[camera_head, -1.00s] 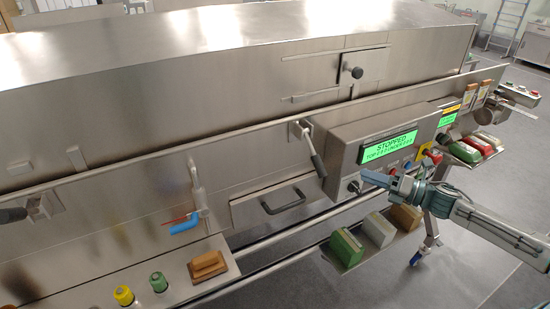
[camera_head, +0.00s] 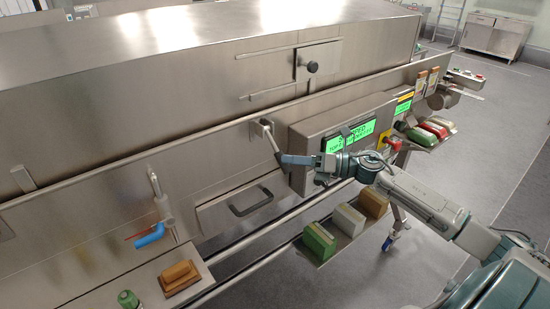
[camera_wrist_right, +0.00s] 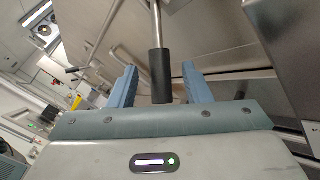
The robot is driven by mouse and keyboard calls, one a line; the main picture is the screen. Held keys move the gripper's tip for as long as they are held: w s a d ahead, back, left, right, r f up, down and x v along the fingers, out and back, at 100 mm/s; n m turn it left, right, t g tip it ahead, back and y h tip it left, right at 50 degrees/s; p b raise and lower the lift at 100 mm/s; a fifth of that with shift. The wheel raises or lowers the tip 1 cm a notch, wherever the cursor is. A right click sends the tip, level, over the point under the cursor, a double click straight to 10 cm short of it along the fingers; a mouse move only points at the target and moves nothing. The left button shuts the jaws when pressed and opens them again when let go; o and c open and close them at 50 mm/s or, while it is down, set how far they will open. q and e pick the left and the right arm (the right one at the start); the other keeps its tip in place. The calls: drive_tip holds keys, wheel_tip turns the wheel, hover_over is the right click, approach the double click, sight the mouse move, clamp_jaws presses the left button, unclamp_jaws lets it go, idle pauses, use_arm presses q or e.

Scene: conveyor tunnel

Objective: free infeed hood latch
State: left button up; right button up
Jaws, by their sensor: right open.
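A hood latch lever (camera_head: 270,140) hangs from a bracket on the hood's lower edge, left of the control panel. Its thin metal rod ends in a black grip, which shows in the right wrist view (camera_wrist_right: 160,73). My right gripper (camera_head: 286,159) is at the lower end of this lever. In the wrist view its two blue fingers stand apart, with the black grip between them and a gap visible on each side. Part of the grip is hidden behind the gripper in the head view. My left gripper is out of view.
The control panel (camera_head: 305,143) with a green screen is close to the right of the gripper, and my right arm covers part of it. A drawer handle (camera_head: 250,203) lies below left. A blue-handled valve (camera_head: 150,236) is further left. A small shelf (camera_head: 318,252) carries several blocks.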

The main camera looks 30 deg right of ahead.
sight(278, 153)
drive_tip(key=p+x, duration=0.1)
drive_tip(key=x, duration=0.2)
drive_tip(key=shift+r, duration=0.2)
drive_tip(key=shift+p+x, duration=0.5)
drive_tip(key=shift+x, duration=0.5)
drive_tip(key=shift+f, duration=0.2)
clamp_jaws()
